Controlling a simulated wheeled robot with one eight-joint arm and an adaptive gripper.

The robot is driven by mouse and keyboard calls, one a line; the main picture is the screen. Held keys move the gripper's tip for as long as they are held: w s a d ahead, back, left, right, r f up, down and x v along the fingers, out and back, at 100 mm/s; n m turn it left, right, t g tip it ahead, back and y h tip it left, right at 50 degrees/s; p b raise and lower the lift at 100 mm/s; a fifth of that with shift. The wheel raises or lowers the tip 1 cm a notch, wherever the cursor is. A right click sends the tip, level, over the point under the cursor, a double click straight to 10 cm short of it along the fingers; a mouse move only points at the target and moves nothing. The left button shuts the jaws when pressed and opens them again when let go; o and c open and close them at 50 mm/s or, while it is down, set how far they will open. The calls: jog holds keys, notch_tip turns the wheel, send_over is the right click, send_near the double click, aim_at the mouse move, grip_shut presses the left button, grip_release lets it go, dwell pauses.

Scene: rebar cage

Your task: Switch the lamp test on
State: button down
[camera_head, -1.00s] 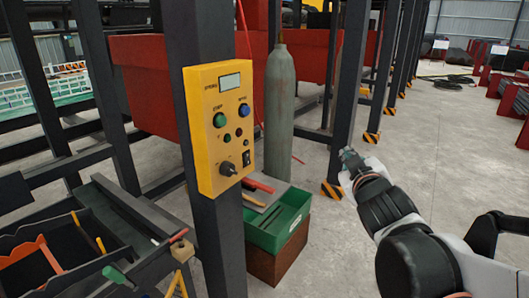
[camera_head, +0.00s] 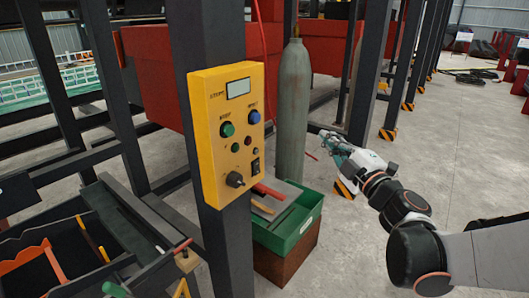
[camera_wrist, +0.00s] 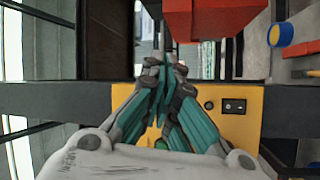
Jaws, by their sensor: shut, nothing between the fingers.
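A yellow control panel (camera_head: 222,163) is mounted on a dark post. It bears a small display (camera_head: 238,88), a green button (camera_head: 227,129), a blue button (camera_head: 254,117), small round lamps or buttons, a black knob (camera_head: 235,180) and a black rocker switch (camera_head: 255,166). The small labels are too blurred to read. My gripper (camera_head: 325,135) is shut and empty, right of the panel and apart from it in the head view. In the wrist view my shut fingers (camera_wrist: 165,68) cover part of the yellow panel (camera_wrist: 250,95); the rocker switch (camera_wrist: 234,106) shows to their right.
A grey gas cylinder (camera_head: 290,110) stands behind the panel, left of my gripper in the picture. A green tray (camera_head: 287,240) on a brown block is below. A dark bin with tools (camera_head: 55,260) lies at lower left. Open concrete floor (camera_head: 450,170) is at the right.

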jog(key=s+a+f+n+g+y+p, duration=0.1)
jog(key=s+a+f+n+g+y, duration=0.1)
jog(key=f, duration=0.4)
jog(key=s+a+f+n+g+y, duration=0.2)
jog(key=a+f+n+g+y, duration=0.1)
jog(key=f+n+g, duration=0.3)
jog(key=shift+s+a+f+n+p, duration=0.15)
jog(key=shift+a+f+n+p, duration=0.2)
jog(key=shift+n, duration=0.35)
jog(key=shift+a+r, duration=0.1)
jog(key=shift+a, duration=0.1)
jog(key=b, duration=0.3)
send_near(257, 167)
jog(key=a+f, duration=0.1)
jog(key=w+a+f, duration=0.1)
jog(key=a, duration=0.1)
jog(key=w+a, duration=0.1)
jog(key=shift+a+f, duration=0.3)
jog(key=shift+f, duration=0.1)
jog(key=shift+x, duration=0.85)
jog(key=shift+r, duration=0.1)
